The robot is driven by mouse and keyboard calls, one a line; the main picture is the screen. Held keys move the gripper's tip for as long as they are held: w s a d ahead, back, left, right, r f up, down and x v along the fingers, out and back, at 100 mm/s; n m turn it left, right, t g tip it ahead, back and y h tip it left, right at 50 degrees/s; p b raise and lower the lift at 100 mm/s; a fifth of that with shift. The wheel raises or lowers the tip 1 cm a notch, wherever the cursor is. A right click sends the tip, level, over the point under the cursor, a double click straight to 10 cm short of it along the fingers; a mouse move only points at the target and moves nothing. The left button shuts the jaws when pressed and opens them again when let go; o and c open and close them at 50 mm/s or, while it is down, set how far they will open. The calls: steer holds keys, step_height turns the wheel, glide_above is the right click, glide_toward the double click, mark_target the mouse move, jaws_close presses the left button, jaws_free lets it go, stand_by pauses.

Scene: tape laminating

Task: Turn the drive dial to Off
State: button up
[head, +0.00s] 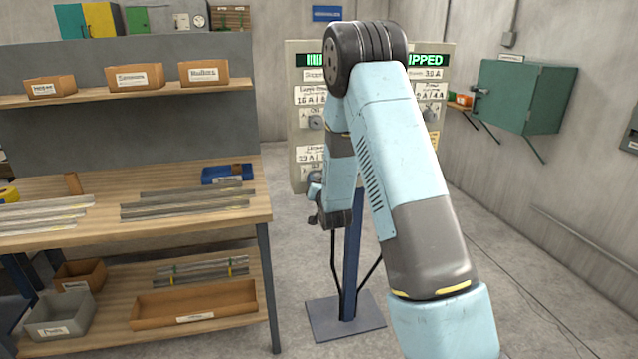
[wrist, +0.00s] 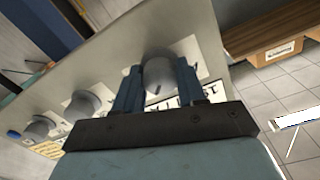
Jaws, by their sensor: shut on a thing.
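The grey control panel (head: 301,122) stands on a blue post beyond my arm, with labelled dials on its face. In the wrist view the panel (wrist: 195,30) runs diagonally, and a round grey dial (wrist: 158,72) sits between the two blue fingers of my gripper (wrist: 157,88). The gripper is shut on this dial. A dark mark shows on the dial's rim. The label under it is partly covered, so I cannot read which dial or setting it is. In the head view my gripper (head: 314,190) is at the panel's lower left and my arm hides much of the panel.
Two more knobs, a nearer one (wrist: 82,104) and a farther one (wrist: 40,127), stick out beside the held dial. A workbench (head: 255,208) with metal strips stands at the left. A green wall cabinet (head: 545,100) hangs at the right. The floor at the right is mostly clear.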

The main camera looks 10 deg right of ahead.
steer(key=shift+d, duration=0.2)
steer(key=shift+c, duration=0.5)
steer(key=shift+a, duration=0.1)
steer(key=shift+n, duration=0.4)
steer(key=n, duration=0.7)
steer(key=shift+f+n, duration=0.1)
steer(key=shift+n, duration=0.3)
steer(key=o, duration=1.1)
steer(key=shift+s, duration=0.1)
